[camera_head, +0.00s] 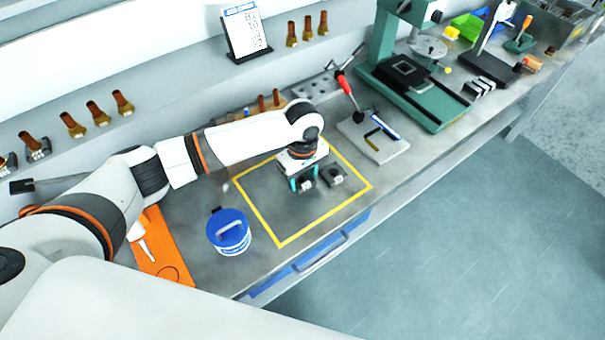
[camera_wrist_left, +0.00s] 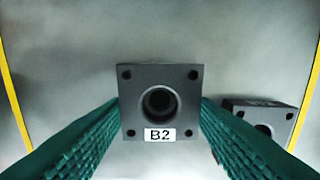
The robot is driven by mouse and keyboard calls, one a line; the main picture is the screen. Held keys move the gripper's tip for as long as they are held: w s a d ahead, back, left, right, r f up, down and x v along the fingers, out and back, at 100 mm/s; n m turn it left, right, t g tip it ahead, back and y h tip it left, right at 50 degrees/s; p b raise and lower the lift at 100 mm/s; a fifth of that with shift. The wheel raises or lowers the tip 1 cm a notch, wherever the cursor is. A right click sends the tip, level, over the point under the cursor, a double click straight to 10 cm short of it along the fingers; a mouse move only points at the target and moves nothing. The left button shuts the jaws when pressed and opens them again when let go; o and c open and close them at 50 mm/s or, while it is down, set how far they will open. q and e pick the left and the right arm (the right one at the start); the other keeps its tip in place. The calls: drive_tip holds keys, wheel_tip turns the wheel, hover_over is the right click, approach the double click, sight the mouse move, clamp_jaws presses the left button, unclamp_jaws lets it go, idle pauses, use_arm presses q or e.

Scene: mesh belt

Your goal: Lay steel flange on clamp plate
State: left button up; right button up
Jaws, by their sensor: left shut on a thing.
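My left gripper (camera_head: 303,184) is shut on a dark grey square steel flange (camera_wrist_left: 160,82) inside the yellow outline on the bench. The flange has a central bore, corner holes and a white B2 label. The green fingers grip its two sides in the left wrist view (camera_wrist_left: 160,120). I cannot tell whether it touches the bench. A similar dark block (camera_head: 333,175) lies just to its right, also in the wrist view (camera_wrist_left: 262,117). A dark square plate (camera_head: 404,66) sits on the green press base; I cannot tell whether it is the clamp plate. My right gripper is not in view.
A blue-lidded tub (camera_head: 229,231) stands left of the yellow outline (camera_head: 260,222), near an orange mat (camera_head: 160,250). A light grey board (camera_head: 386,150) with a red-handled tool (camera_head: 344,84) lies between the outline and the green press (camera_head: 430,108). The outlined area is mostly clear.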

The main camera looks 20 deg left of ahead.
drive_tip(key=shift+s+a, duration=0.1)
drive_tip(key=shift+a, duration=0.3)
use_arm(q)
drive_tip(key=o, duration=0.7)
drive_tip(key=shift+f, duration=0.15)
drive_tip(key=o, duration=0.5)
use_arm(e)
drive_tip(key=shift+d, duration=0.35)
